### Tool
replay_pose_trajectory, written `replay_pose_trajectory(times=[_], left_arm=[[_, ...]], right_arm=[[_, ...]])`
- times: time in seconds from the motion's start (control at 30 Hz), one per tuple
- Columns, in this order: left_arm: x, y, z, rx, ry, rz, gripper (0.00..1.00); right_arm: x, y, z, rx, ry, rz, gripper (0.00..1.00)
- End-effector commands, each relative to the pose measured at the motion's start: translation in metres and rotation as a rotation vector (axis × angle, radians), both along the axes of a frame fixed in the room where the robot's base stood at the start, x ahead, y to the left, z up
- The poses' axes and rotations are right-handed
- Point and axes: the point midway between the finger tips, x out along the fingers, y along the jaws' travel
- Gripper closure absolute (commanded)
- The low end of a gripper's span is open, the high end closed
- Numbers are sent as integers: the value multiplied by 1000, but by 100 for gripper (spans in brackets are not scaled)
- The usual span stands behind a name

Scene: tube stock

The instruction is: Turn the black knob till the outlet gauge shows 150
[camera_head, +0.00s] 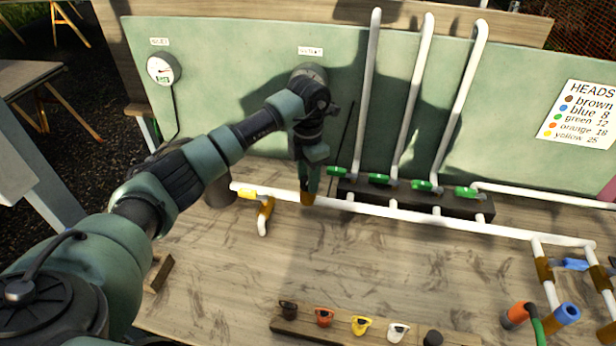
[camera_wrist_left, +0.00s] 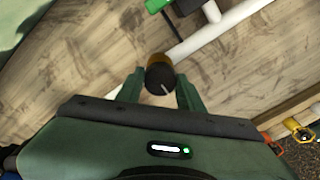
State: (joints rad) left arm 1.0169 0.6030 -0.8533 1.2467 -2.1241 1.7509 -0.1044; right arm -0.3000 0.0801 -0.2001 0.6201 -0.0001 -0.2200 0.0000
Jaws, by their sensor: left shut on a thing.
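My left gripper (camera_head: 311,185) points down at the white pipe, and its fingers also show in the left wrist view (camera_wrist_left: 158,90). It is shut on the black knob (camera_wrist_left: 160,79), one finger on each side. The knob has a white pointer line on its top and a brass-brown body (camera_head: 307,198) on the pipe. In the head view the knob itself is hidden by the gripper. The outlet gauge is hidden behind my left arm, below the right-hand wall label (camera_head: 311,51), so its reading cannot be seen. My right gripper is not in view.
Another gauge (camera_head: 162,69) hangs at the left of the green panel (camera_head: 230,60). The white pipe (camera_head: 400,214) runs right past several green valves (camera_head: 379,179). A yellow-handled valve (camera_head: 262,194) stands left of the gripper. A rack of coloured caps (camera_head: 342,325) lies in front.

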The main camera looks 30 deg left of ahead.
Motion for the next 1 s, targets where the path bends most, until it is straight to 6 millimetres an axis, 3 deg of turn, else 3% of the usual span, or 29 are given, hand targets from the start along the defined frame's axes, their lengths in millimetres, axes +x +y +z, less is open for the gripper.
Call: replay_pose_trajectory(times=[0.37,1.0], left_arm=[[0,0,0,1,0,99,100],[1,1,0,1,-2,670,100]], right_arm=[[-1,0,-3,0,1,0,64],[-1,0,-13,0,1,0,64]])
